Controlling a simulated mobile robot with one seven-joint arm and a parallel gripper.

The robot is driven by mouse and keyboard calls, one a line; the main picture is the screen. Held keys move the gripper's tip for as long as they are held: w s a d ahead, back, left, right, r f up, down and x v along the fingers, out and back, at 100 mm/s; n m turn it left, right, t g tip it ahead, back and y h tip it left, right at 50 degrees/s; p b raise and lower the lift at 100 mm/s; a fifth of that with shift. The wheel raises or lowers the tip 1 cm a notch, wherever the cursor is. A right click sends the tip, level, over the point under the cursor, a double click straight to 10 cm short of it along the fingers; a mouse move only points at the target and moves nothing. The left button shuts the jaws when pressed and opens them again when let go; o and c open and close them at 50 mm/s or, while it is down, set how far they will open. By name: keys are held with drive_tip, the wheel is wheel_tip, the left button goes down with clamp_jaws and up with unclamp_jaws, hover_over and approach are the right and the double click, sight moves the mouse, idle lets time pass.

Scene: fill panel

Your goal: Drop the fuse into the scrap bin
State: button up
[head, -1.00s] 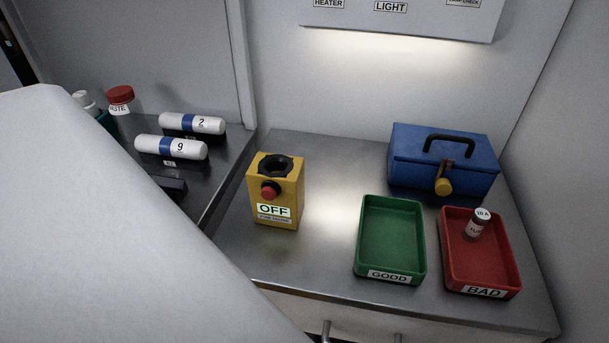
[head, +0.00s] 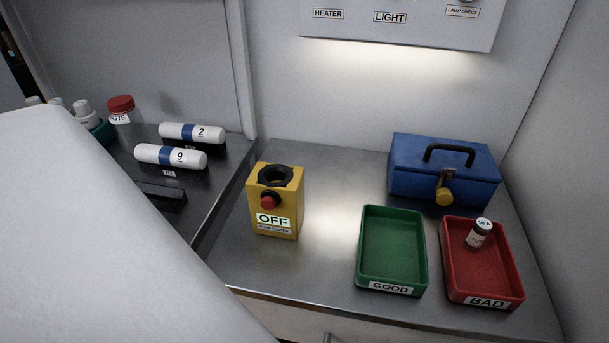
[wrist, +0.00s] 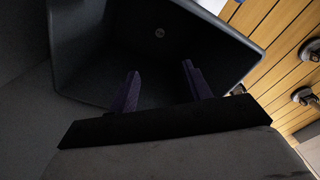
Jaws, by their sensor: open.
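A small white and dark fuse (head: 479,233) marked 10 A stands tilted in the red tray labelled BAD (head: 484,301) in the head view. In the wrist view a dark grey open bin (wrist: 75,50) lies beyond my gripper; I take it as the scrap bin, though no label shows. My gripper (wrist: 160,72) is open, its two dark fingers pointing at the bin's opening with nothing between them. A small pale round spot shows inside the bin; I cannot tell what it is. The gripper is not in the head view.
A green tray labelled GOOD (head: 393,245) stands beside the red one. A yellow tester box (head: 276,220) reads OFF. A blue toolbox (head: 443,185) stands behind. White cylinders (head: 192,132) lie at left. Wooden slats (wrist: 275,50) with metal fittings run along the wrist view's right.

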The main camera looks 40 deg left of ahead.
wheel_tip(320, 180, up, 6)
idle(0.7)
